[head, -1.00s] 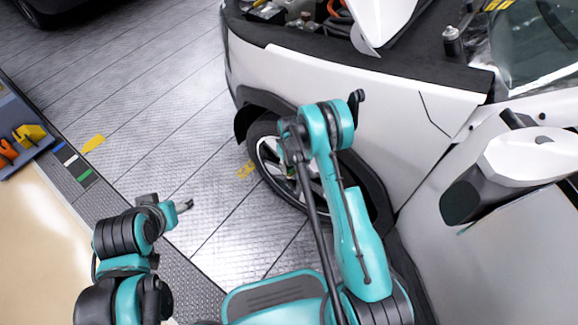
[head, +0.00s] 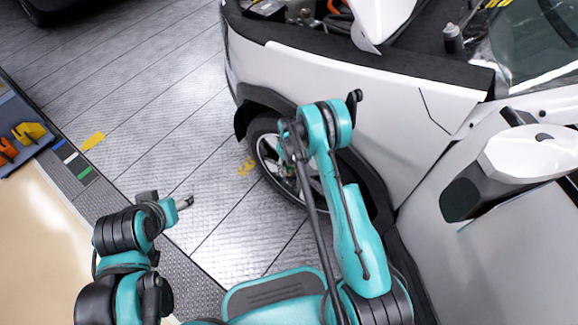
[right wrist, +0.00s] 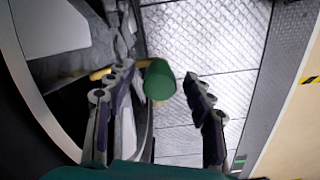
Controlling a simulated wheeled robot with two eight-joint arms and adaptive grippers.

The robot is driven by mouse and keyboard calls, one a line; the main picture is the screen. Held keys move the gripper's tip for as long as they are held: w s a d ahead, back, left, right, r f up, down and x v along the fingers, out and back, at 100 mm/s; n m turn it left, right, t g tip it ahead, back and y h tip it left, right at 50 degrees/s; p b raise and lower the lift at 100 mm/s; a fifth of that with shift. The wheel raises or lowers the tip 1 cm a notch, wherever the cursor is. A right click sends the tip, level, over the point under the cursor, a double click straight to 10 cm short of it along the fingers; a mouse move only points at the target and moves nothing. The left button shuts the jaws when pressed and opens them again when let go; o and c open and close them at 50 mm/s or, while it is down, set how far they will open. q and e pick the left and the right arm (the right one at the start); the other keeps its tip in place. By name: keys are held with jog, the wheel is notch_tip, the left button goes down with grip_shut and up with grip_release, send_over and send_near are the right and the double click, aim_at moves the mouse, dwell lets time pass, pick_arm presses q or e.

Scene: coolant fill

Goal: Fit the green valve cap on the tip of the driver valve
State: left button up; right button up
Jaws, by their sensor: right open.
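The green valve cap (right wrist: 159,80) shows in the right wrist view as a short green cylinder. It lies between the spread fingers of my right gripper (right wrist: 157,77), nearer the left finger, with a clear gap to the right finger. My right gripper is open. In the head view its arm reaches down beside the front wheel (head: 268,160) of the white car, and its fingers are mostly hidden. The driver valve cannot be made out; whether the cap sits on its tip cannot be told. My left gripper (head: 187,203) is over the floor at the left, its jaws unclear.
The white car's fender (head: 385,105) and mirror (head: 530,155) stand close to my right arm. A tray with yellow and orange items (head: 25,135) is at the far left. A yellow piece (right wrist: 100,73) shows behind the left finger.

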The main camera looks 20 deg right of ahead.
notch_tip(320, 180, up, 12)
dwell(0.4)
jog(key=c, duration=0.6)
jog(key=f+m+p, duration=0.1)
jog(key=m+p, duration=0.1)
jog(key=shift+w+p, duration=0.1)
jog(key=shift+p, duration=0.25)
grip_shut()
jog(key=shift+f+m, duration=0.4)
jog(key=shift+f, duration=0.3)
jog(key=shift+f+b, duration=1.35)
jog(key=shift+f, duration=1.6)
